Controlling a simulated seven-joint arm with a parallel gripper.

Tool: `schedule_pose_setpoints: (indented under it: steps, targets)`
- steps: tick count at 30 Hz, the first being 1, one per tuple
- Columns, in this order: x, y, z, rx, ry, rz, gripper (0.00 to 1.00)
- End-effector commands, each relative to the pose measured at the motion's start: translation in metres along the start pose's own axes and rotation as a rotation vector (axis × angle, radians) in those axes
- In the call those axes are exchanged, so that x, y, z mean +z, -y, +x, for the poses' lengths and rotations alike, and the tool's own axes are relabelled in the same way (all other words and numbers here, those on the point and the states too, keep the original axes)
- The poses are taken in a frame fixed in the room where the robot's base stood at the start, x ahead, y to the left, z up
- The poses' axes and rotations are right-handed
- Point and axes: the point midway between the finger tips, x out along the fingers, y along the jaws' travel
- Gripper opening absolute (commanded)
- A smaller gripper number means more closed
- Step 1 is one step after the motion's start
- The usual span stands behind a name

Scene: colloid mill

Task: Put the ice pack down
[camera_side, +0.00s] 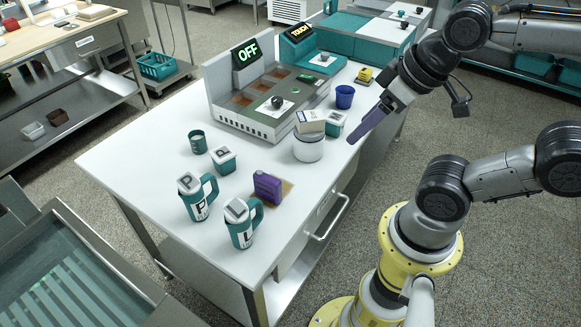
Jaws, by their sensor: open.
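Two lidded mugs (196,197) (243,222) stand left of the block. A white round pot (308,146) with a box on top and a blue cup (345,96) stand near my gripper. A grey machine with an OFF display (246,55) fills the back.

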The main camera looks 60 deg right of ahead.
Motion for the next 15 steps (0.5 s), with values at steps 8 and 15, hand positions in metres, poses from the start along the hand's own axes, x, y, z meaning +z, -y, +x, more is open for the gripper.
schedule_pose_setpoints:
  steps: [8, 15]
  targets:
    - [-0.010, 0.000, 0.000, -0.001, -0.042, 0.004, 0.68]
    - [-0.086, 0.004, -0.007, -0.028, -0.377, 0.054, 0.68]
